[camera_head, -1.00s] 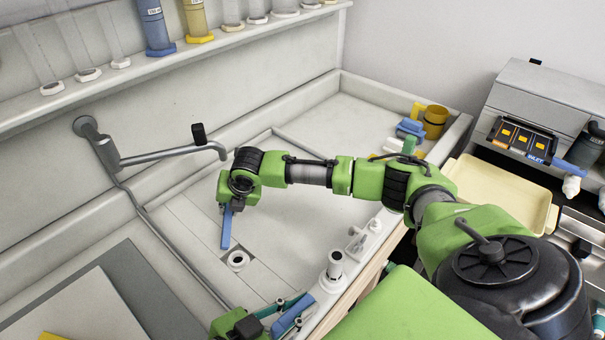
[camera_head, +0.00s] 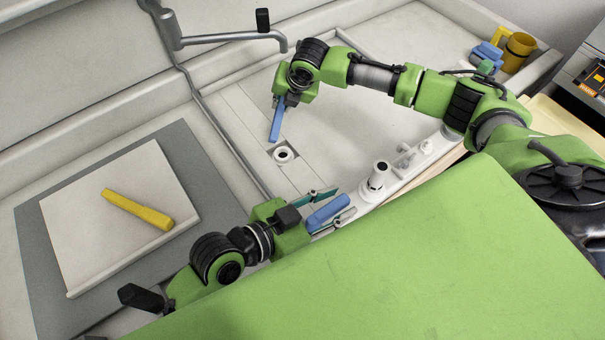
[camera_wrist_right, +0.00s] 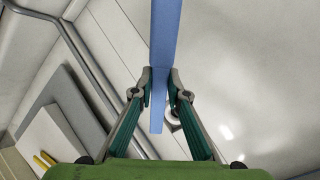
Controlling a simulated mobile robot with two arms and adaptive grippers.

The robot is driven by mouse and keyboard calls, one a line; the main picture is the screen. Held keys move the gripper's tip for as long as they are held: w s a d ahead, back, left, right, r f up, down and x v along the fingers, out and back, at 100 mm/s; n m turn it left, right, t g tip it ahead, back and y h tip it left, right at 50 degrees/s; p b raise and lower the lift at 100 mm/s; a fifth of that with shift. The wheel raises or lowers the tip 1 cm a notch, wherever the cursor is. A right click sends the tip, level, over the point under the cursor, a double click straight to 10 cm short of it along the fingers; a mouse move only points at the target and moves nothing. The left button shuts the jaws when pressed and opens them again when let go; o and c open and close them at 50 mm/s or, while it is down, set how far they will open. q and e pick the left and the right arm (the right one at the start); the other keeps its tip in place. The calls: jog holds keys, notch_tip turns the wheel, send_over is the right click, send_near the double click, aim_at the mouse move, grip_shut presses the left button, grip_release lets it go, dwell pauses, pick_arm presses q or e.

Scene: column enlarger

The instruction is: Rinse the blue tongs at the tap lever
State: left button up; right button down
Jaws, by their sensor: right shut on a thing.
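The blue tongs (camera_head: 277,121) hang down as a long blue strip from my right gripper (camera_head: 287,101), which is shut on them. They also show in the right wrist view (camera_wrist_right: 164,45), upright between the fingertips (camera_wrist_right: 158,82). Their lower end is near the white drain ring (camera_head: 284,155). The grey tap (camera_head: 225,38) reaches over the sink behind this gripper. A black lever (camera_head: 262,20) stands up near the spout's end. No water shows. My left gripper (camera_head: 337,203) is low at the front, its fingers spread around a blue block (camera_head: 328,212); I cannot tell if they touch it.
Yellow tongs (camera_head: 137,209) lie on a white board (camera_head: 110,235) over a grey mat at left. A white cylinder (camera_head: 378,178) stands on the sink's front rim. A yellow mug (camera_head: 518,50) and a blue item (camera_head: 487,54) stand at the right. My arm spans the sink.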

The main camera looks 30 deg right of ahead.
pick_arm(q)
jog(key=v, duration=1.1)
jog(key=shift+a, duration=0.35)
jog(key=shift+s+r, duration=0.1)
